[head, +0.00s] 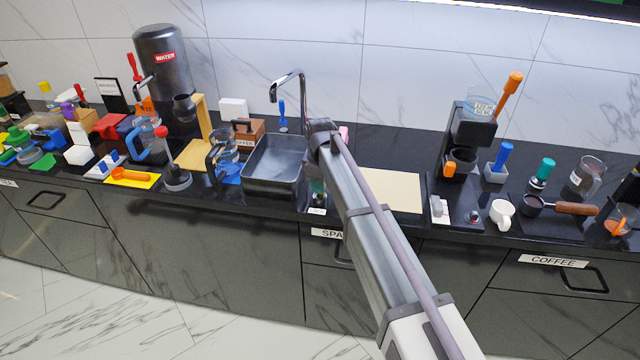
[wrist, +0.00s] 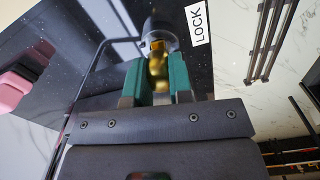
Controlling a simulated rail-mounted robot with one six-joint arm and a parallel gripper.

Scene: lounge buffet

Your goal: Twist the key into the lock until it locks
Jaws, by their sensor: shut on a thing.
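In the wrist view, the gold key (wrist: 157,64) stands between the two green fingers of my gripper (wrist: 157,78), which are shut on it. The key's far end meets the grey round lock (wrist: 160,36); how deep it sits is hidden. A white "LOCK" label (wrist: 197,24) lies beside the lock. In the head view, my arm covers most of this spot. Only a bit of green of my gripper (head: 317,187) shows at the counter's front edge, with the small label (head: 317,211) just below it.
The metal sink (head: 272,165) with its tall faucet (head: 290,85) is left of my arm. A beige board (head: 393,190) lies to the right, with the coffee machine (head: 468,130) beyond. A pink object (wrist: 22,75) is left in the wrist view. Drawer handles stick out below the counter.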

